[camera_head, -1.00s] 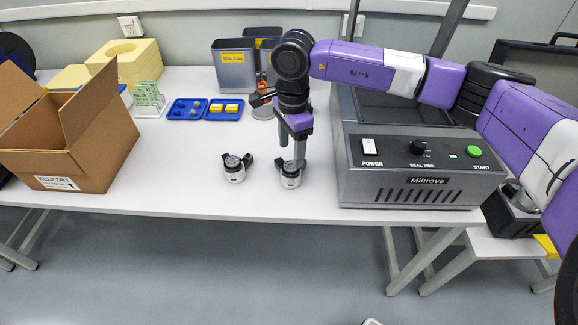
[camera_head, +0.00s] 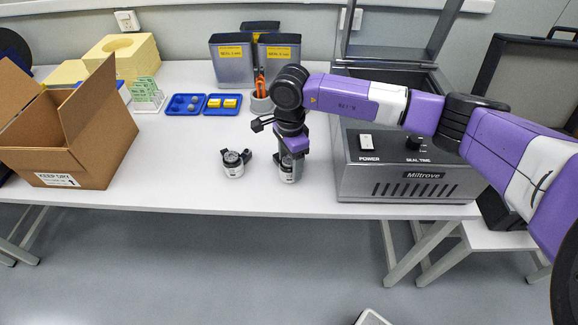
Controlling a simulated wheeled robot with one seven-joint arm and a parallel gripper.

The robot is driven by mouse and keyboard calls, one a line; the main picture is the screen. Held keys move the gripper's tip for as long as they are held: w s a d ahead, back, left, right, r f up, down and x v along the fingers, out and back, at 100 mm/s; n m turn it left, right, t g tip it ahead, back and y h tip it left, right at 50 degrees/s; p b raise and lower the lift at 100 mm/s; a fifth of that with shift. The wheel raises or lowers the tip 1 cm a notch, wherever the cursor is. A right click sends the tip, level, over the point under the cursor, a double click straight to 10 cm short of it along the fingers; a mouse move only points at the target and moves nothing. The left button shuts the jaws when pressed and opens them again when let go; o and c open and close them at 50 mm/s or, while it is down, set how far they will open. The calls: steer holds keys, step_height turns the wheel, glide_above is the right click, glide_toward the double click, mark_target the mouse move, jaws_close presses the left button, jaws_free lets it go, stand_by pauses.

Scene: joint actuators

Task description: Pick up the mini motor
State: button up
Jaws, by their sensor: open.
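The right motor (camera_head: 288,174) is directly under my gripper (camera_head: 287,160), which points straight down. My gripper is open and low at the right motor, with its fingers at the motor's upper part. The wrist and fingers hide the top of this motor. Contact between the fingers and the motor cannot be made out.
A grey sealing machine (camera_head: 405,185) stands close on the right. An open cardboard box (camera_head: 85,150) is at the left. Blue trays (camera_head: 187,104), an orange-handled tool in a grey cup (camera_head: 261,103) and metal bins (camera_head: 232,60) are behind. The table between box and left motor is clear.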

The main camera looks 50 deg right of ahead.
steer(key=c, duration=1.1)
steer(key=shift+r, duration=0.2)
